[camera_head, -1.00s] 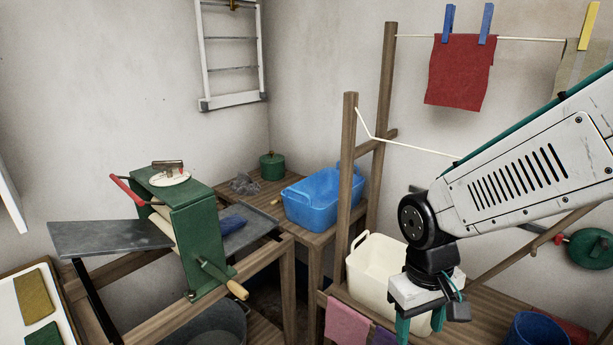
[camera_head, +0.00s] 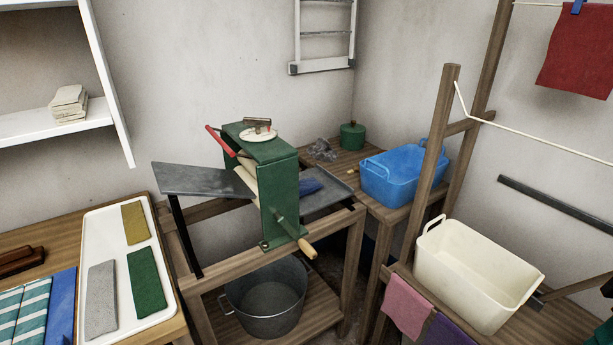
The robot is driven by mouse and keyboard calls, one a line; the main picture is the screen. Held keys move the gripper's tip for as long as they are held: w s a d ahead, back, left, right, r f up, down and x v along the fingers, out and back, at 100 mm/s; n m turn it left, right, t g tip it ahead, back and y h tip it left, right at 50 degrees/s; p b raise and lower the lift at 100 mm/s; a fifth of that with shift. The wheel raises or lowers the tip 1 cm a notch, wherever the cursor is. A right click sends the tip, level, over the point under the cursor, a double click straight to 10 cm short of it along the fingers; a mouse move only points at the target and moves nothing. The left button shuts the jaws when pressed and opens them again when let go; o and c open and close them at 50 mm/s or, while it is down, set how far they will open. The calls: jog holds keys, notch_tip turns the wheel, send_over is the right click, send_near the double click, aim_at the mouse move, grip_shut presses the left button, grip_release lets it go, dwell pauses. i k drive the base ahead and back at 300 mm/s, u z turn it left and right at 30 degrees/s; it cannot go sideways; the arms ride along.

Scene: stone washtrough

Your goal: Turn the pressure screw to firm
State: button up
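The green mangle (camera_head: 278,190) stands on a wooden frame near the middle of the view. On its top is a pale round dial plate (camera_head: 258,134), and above the plate sits the pressure screw's short brown crossbar handle (camera_head: 257,121). The bar lies roughly left to right in the picture. The dial's marks are too small to read, so the setting cannot be told. A red lever (camera_head: 220,140) sticks out at the mangle's upper left. A crank with a wooden grip (camera_head: 307,248) is low on its front. My gripper is not in view.
A grey feed board (camera_head: 200,179) juts left from the mangle. A metal tub (camera_head: 265,297) stands below. A white tray (camera_head: 96,228) with folded cloths is at left. A blue basin (camera_head: 404,174), wooden drying rack (camera_head: 432,150) and cream tub (camera_head: 476,260) are at right.

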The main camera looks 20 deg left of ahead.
aim_at(258, 121)
jog(key=u, duration=1.9)
jog(key=k, duration=0.8)
jog(key=z, duration=0.25)
jog(key=i, duration=1.45)
jog(key=z, duration=0.1)
